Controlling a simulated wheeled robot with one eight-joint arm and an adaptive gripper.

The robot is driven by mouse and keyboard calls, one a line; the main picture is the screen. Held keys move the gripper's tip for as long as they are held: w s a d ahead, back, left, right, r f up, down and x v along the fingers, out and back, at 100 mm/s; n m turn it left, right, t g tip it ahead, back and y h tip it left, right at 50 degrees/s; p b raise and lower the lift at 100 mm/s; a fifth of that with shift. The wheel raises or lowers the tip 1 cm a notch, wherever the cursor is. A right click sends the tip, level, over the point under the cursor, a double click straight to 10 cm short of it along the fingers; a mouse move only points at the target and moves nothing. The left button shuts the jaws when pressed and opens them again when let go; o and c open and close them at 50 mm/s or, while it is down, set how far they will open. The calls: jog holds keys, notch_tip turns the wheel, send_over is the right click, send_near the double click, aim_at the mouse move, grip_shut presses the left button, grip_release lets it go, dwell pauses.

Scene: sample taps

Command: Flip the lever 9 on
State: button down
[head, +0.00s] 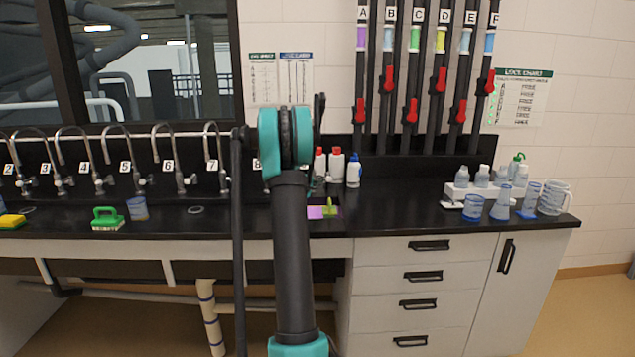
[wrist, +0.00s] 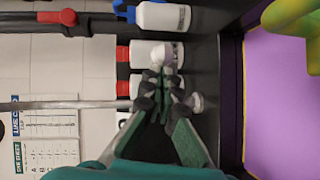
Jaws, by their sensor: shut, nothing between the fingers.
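Taps with numbers stand in a row along the back of the counter in the head view, such as tap 7 (head: 207,160). Label 8 (head: 257,164) shows beside my arm. No label 9 is readable; my arm covers that part of the row. In the wrist view my gripper (wrist: 166,80) is shut and empty. Its fingertips are close to a pale tap fitting with a white knob (wrist: 197,102) and a rounded white end (wrist: 160,52). I cannot tell whether they touch it, nor which way the lever points.
White bottles with red caps (head: 337,165) and a blue-capped bottle (head: 353,172) stand right of my arm. Pipes with red levers (head: 411,111) rise behind. A rack (head: 484,190) and glassware stand at right.

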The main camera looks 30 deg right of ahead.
jog(key=shift+s+d, duration=0.1)
jog(key=shift+s+d+n+t, duration=0.2)
jog(key=shift+n+t, duration=0.1)
jog(key=shift+t, duration=0.1)
